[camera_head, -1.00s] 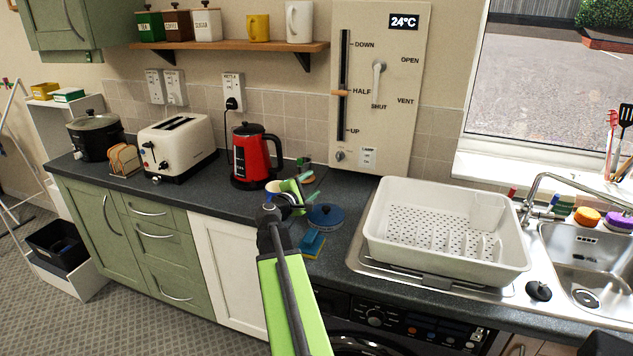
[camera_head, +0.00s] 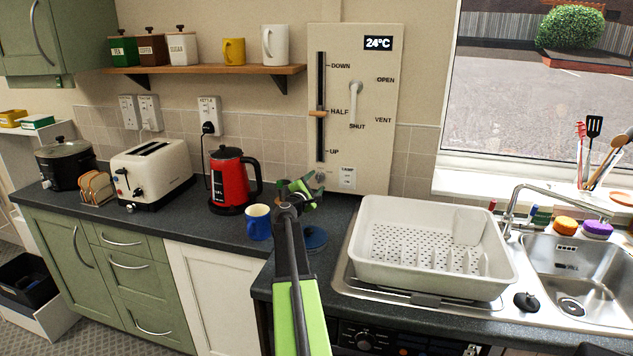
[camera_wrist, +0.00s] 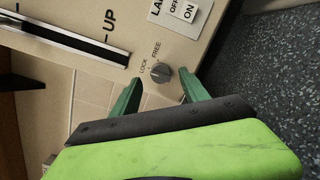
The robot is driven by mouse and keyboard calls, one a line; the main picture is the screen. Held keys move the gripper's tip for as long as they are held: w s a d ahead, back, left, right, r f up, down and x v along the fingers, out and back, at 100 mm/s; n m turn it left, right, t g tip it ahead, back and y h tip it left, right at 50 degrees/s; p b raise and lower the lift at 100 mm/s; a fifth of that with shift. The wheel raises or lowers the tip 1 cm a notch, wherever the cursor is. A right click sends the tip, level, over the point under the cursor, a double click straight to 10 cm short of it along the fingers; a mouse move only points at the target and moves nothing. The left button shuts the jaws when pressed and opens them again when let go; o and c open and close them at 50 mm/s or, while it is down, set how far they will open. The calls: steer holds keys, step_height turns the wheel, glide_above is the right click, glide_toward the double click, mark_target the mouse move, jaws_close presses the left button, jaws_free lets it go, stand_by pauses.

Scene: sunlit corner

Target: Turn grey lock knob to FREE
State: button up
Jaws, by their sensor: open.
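The grey lock knob (camera_wrist: 161,74) is a small round knob low on the cream wall panel, beside the printed words LOCK and FREE. Which word it points at is hard to tell. My gripper (camera_wrist: 162,82) is open, with its green fingertips apart. In the wrist view the knob appears in the gap between the tips; whether they reach around it or stop short is unclear. In the head view my gripper (camera_head: 306,186) is just below and left of the panel's lower edge, near the knob (camera_head: 320,177).
The lamp switch plate (camera_wrist: 181,12) is close to the knob. A red kettle (camera_head: 230,180) and a blue mug (camera_head: 258,222) stand left of my gripper, a blue lid (camera_head: 314,239) below it. A white dish rack (camera_head: 432,276) is to the right.

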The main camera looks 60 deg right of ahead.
mark_target(320, 178)
steer(key=shift+w+d, duration=0.15)
steer(key=shift+d, duration=0.55)
steer(key=shift+w+d, duration=0.1)
steer(key=shift+d, duration=0.55)
jaws_close()
